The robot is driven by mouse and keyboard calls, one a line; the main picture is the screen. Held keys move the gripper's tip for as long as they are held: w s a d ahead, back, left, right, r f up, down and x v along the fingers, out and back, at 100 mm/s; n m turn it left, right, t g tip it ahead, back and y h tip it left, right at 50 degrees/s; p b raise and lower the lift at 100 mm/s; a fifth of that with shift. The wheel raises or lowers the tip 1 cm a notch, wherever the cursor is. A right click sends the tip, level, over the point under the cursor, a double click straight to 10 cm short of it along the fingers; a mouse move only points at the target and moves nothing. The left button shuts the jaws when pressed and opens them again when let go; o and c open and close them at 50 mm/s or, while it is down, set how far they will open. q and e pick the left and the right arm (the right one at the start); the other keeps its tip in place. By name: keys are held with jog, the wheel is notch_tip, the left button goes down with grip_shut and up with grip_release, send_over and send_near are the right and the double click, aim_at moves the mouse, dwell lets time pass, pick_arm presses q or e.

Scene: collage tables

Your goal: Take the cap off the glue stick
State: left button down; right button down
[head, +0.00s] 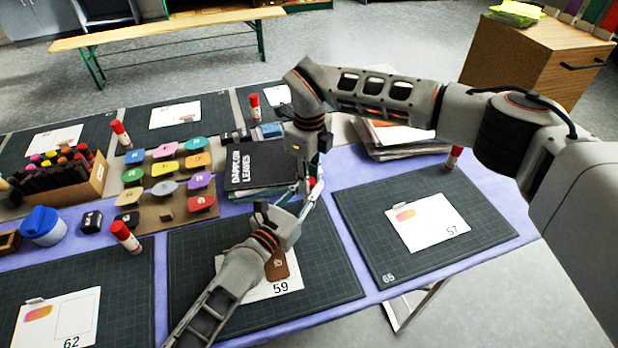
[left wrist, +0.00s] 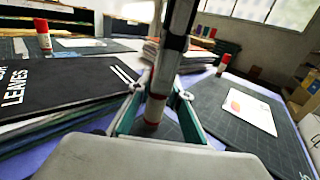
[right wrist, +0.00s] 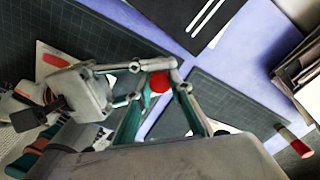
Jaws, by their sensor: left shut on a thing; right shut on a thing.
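A glue stick with a red cap (right wrist: 159,82) is held above the mat numbered 59, between my two grippers. My left gripper (head: 315,186) reaches up from the lower left and is shut on the glue stick; in the left wrist view, part of the glue stick (left wrist: 153,112) shows between its fingers. My right gripper (right wrist: 159,84) comes down from above and is shut on the glue stick at its red cap end. The fingers hide much of the stick, and I cannot tell whether cap and body are apart.
Other glue sticks stand on the mats, one (head: 454,157) at the right and one (head: 125,237) at the left. A stack of papers (head: 400,135) lies behind. The right mat (head: 365,215) is mostly clear.

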jog(key=shift+r, duration=0.15)
pick_arm(q)
jog(key=shift+a+f, duration=0.1)
jog(key=shift+f, duration=0.2)
pick_arm(e)
jog(key=shift+a+r, duration=0.1)
jog(key=shift+r, duration=0.7)
pick_arm(q)
jog(key=shift+s+f, duration=0.1)
jog(key=shift+f, duration=0.05)
pick_arm(e)
jog(key=shift+s+a+r, duration=0.1)
jog(key=shift+r, duration=0.35)
pick_arm(q)
jog(key=shift+a, duration=0.1)
pick_arm(e)
notch_tip(320, 180, up, 3)
jog(key=shift+r, duration=0.15)
pick_arm(q)
jog(key=shift+s, duration=0.15)
pick_arm(e)
jog(key=shift+s+r, duration=0.15)
jog(key=shift+r, duration=0.1)
pick_arm(q)
jog(key=c, duration=1.9)
grip_release()
pick_arm(e)
jog(key=shift+f, duration=0.15)
jog(key=shift+w+f, duration=0.1)
jog(key=shift+w, duration=0.15)
